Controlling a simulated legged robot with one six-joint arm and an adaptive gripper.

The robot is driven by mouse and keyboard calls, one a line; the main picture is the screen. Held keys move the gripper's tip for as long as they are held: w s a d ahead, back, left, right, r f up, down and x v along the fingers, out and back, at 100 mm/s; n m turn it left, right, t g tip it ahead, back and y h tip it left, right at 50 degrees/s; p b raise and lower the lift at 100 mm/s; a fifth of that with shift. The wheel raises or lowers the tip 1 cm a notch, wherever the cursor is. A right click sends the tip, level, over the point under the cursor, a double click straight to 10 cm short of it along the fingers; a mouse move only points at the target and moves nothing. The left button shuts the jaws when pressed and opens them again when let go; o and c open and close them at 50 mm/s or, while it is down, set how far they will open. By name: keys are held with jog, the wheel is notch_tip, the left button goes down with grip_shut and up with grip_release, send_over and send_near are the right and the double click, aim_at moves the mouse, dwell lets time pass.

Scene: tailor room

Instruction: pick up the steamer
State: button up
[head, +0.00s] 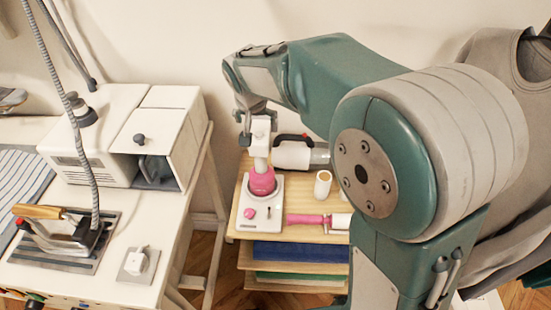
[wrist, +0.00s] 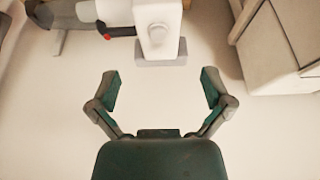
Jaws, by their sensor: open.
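The steamer looks to be the upright white and pink device (head: 262,180) on a wooden shelf unit, with a white head, pink lower body and white base. In the wrist view its white head (wrist: 158,28), with a grey end plate, is at the top centre. My gripper (head: 246,118) is just above and beside this head in the head view. In the wrist view my gripper (wrist: 161,88) is open and empty, its fingers spread to either side below the head, apart from it. The exact gap is hard to tell in the head view, where the fingers are partly hidden.
A white worktable (head: 120,210) with an iron (head: 62,235) is at left. The wall is behind.

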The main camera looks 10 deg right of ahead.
aim_at(256, 133)
jog(key=x, duration=0.5)
jog(key=shift+a+f, duration=0.25)
jog(key=x, duration=0.5)
jog(key=shift+w+d, duration=0.15)
jog(key=shift+d, duration=0.25)
jog(key=shift+a, duration=0.1)
jog(key=shift+c, duration=0.3)
jog(key=c, duration=1.1)
jog(key=shift+o, duration=0.2)
